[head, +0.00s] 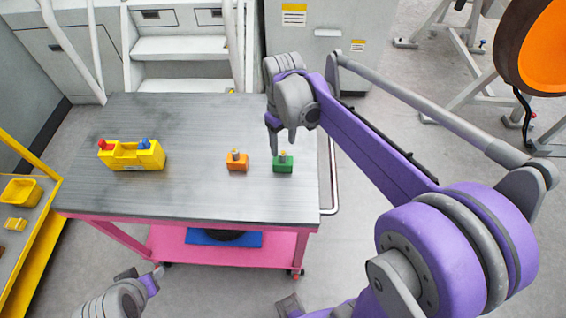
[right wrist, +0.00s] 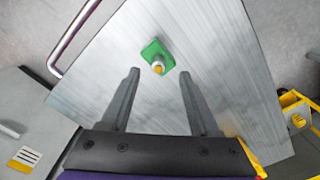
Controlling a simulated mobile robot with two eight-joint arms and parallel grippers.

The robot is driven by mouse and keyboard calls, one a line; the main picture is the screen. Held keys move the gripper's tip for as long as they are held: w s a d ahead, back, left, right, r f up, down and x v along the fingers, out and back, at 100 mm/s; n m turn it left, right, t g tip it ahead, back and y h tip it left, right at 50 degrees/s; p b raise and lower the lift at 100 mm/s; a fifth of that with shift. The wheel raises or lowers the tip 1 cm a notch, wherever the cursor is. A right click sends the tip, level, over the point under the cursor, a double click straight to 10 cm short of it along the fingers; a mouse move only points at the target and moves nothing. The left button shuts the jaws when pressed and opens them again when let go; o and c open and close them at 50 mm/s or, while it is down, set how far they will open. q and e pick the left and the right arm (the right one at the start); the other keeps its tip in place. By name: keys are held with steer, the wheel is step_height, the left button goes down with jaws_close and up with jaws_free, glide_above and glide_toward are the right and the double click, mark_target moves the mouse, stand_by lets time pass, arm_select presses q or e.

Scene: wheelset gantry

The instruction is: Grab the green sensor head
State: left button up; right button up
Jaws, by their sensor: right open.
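The green sensor head (head: 283,165), a small block with a yellowish stub on top, stands on the grey tabletop of the cart near its right edge. My right gripper (head: 283,134) is above and just behind it in the head view, open and empty. In the right wrist view, the green sensor head (right wrist: 152,50) lies beyond the two spread fingertips, roughly midway between them and not touching. Part of my left arm's end (head: 125,293) shows at the lower left of the head view; its jaw opening is not clear.
An orange block (head: 237,165) with a similar stub stands left of the green one. A yellow caddy (head: 130,157) with red and blue items is farther left on the cart (head: 200,205). A metal handle (head: 333,185) runs along the right side. A yellow-edged shelf (head: 42,215) is at far left.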

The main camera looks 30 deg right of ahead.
mark_target(283, 153)
steer(key=f, duration=0.5)
steer(key=shift+w+f, duration=0.2)
steer(key=shift+f, duration=0.2)
steer(key=shift+c, duration=0.2)
steer(key=shift+d, duration=0.1)
jaws_close()
stand_by(0.8)
